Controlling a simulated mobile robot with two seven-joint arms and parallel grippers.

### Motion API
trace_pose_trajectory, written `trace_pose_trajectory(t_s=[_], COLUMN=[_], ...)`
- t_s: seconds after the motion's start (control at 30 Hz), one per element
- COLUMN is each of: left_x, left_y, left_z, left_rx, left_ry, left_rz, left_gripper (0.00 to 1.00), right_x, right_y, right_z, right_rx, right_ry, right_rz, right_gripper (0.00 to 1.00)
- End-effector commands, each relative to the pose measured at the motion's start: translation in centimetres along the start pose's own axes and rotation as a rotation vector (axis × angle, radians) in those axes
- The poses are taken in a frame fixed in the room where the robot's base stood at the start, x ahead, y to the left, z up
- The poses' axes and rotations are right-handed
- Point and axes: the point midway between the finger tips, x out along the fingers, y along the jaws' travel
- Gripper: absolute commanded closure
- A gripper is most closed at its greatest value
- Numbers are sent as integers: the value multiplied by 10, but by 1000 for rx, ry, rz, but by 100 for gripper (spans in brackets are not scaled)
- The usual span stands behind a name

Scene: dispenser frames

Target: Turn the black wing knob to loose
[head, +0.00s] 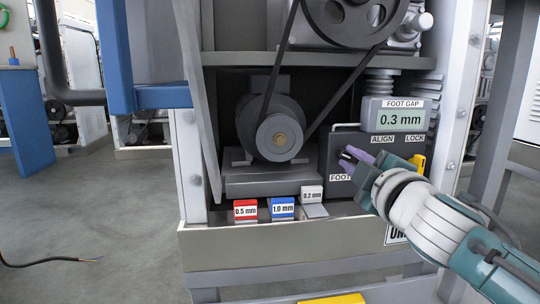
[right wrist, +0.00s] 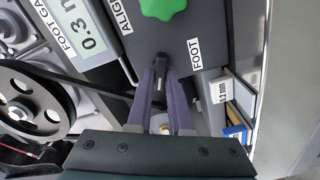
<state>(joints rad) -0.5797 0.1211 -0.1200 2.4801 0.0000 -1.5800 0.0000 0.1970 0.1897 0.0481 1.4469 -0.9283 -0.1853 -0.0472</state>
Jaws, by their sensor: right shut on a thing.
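The black wing knob (right wrist: 161,60) sits on the dark panel beside the FOOT label (right wrist: 195,54), between my right gripper's fingertips. My right gripper (right wrist: 161,76) has its purple fingers closed on the knob from both sides. In the head view the right gripper (head: 352,158) reaches in from the right to the panel front, just above its FOOT label (head: 340,177); its fingers and hand hide much of the knob and panel there. The knob's exact turn angle is hard to tell. My left gripper is not in view.
A FOOT GAP display (head: 403,115) reads 0.3 mm. A green knob (right wrist: 163,7) is close to my fingertips. A yellow part (head: 418,163) is under LOCK. A motor (head: 275,130) with belt stands left. Red (head: 245,211), blue (head: 282,209) and white (head: 312,195) gauge blocks are below.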

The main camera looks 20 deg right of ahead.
Motion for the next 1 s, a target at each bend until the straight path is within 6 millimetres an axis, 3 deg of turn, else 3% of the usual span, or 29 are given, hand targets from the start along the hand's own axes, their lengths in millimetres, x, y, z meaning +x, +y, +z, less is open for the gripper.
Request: trace_pose_trajectory(t_s=[0.5,1.0], left_x=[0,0], left_y=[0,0], left_z=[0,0], left_rx=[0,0], left_ry=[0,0], left_rz=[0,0], left_gripper=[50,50], right_x=[0,0], right_y=[-1,-2], right_z=[0,0], right_rx=[-364,-445], right_ry=[0,1], right_rz=[1,1], right_gripper=[100,100])
